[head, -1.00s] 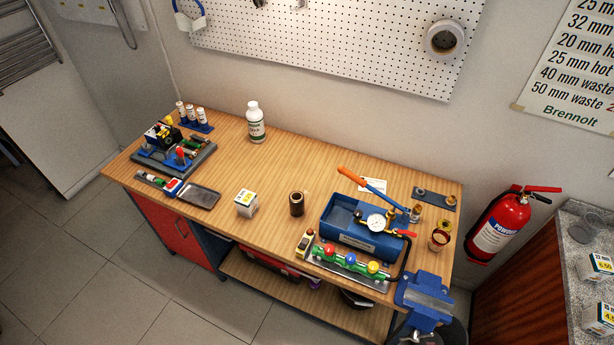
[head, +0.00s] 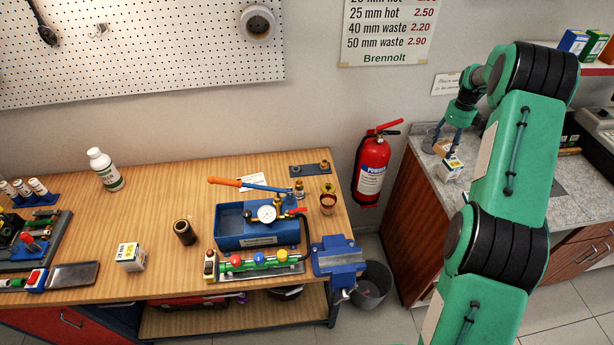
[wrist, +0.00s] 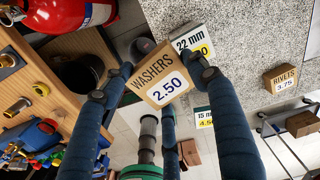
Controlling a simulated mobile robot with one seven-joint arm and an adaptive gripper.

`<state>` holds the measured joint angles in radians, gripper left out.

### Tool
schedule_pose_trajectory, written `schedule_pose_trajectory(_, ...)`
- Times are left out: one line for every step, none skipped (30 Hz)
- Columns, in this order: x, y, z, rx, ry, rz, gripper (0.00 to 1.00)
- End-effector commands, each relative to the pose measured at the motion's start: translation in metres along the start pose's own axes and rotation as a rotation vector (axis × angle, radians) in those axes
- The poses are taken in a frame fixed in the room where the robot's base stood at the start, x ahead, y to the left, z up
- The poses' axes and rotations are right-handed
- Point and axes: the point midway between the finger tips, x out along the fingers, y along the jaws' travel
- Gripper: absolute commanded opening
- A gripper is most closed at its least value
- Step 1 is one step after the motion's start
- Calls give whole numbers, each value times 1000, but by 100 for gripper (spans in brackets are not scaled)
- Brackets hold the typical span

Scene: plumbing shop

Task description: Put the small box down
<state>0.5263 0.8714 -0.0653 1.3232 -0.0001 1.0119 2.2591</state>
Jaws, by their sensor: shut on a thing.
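The small cardboard-coloured box marked WASHERS 2.50 (wrist: 160,80) sits between the fingertips of my gripper (wrist: 168,56) in the wrist view. My gripper is shut on it. In the head view my gripper (head: 441,145) is over the grey stone counter (head: 425,138) at the right, with the brown box (head: 441,147) small and partly hidden between its fingers. I cannot tell whether the box touches the counter.
A white 22 mm box (wrist: 190,42) is close behind the held box; it also shows in the head view (head: 451,170). A RIVETS box (wrist: 285,80) is off to the right. A red extinguisher (head: 372,168) hangs left of the counter. The wooden workbench (head: 180,285) is cluttered.

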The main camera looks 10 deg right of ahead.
Motion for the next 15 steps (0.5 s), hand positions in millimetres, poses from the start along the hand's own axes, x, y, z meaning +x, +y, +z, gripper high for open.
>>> schedule_pose_trajectory(1, 14, 19, -27, 0, 0, 17)
schedule_pose_trajectory(2, 21, 29, -41, 0, 1, 17)
schedule_pose_trajectory(2, 32, 42, -60, 1, 1, 17)
schedule_pose_trajectory(2, 39, 52, -74, 0, 0, 17)
schedule_pose_trajectory(2, 47, 62, -89, 0, 0, 17)
schedule_pose_trajectory(1, 57, 75, -107, 0, 0, 17)
schedule_pose_trajectory(1, 65, 84, -121, -1, -1, 17)
schedule_pose_trajectory(1, 73, 93, -135, -1, -1, 17)
schedule_pose_trajectory(1, 85, 106, -154, -1, -1, 17)
schedule_pose_trajectory(1, 93, 114, -168, -1, 0, 17)
schedule_pose_trajectory(1, 102, 123, -182, 0, 0, 17)
schedule_pose_trajectory(1, 114, 135, -201, 0, 0, 17)
schedule_pose_trajectory(1, 123, 144, -215, 0, 0, 17)
schedule_pose_trajectory(1, 132, 152, -228, 0, 0, 17)
schedule_pose_trajectory(1, 144, 163, -247, -1, -1, 17)
